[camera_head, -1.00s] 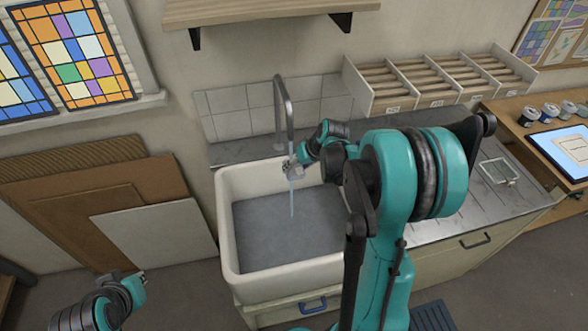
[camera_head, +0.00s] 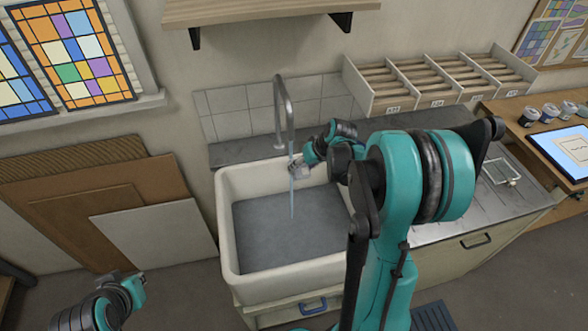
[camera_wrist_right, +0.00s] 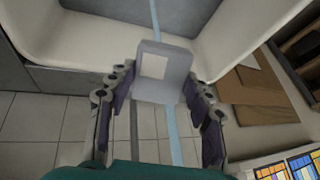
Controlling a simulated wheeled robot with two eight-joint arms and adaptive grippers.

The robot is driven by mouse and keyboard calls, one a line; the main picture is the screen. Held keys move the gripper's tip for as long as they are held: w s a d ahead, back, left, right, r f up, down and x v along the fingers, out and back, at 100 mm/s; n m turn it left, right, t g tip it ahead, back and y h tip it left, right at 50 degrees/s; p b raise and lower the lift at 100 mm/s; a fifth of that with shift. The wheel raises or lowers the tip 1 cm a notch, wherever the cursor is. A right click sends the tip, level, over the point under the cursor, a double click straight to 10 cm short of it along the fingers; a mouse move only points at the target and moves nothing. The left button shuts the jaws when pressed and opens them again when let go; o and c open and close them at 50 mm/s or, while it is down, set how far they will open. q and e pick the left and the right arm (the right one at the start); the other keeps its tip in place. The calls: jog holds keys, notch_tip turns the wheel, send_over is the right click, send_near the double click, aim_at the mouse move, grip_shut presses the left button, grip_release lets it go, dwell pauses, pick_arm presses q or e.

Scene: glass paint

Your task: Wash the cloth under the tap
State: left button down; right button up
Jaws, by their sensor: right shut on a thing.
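The cloth (camera_wrist_right: 160,75) is a small folded grey piece with a paler square patch, seen in the right wrist view. My right gripper (camera_wrist_right: 158,95) is shut on it, with a finger on each side. In the head view my right gripper (camera_head: 294,169) is over the back of the sink, beside the water stream. The grey tap (camera_head: 285,105) arches over the white sink (camera_head: 228,235), and a thin blue water stream (camera_head: 292,200) falls from it. In the wrist view the stream (camera_wrist_right: 172,130) passes by the cloth; I cannot tell whether they touch. My left gripper (camera_head: 138,291) is at lower left; its opening is unclear.
A metal drainboard (camera_head: 440,215) lies right of the sink, with a small framed piece (camera_head: 501,173) on it. A wooden rack (camera_head: 440,80) stands behind it. Boards (camera_head: 150,235) lean on the wall at left. A shelf (camera_head: 265,10) hangs above the tap.

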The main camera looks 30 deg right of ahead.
jog(key=s+d, duration=0.2)
jog(key=s, duration=0.4)
jog(key=shift+s+d, duration=0.15)
dwell(1.3)
jog(key=s+d+r+p, duration=0.1)
jog(key=s+r+p, duration=0.2)
jog(key=s+r, duration=0.1)
jog(key=shift+s+d, duration=0.35)
jog(key=shift+r, duration=0.15)
dwell(0.5)
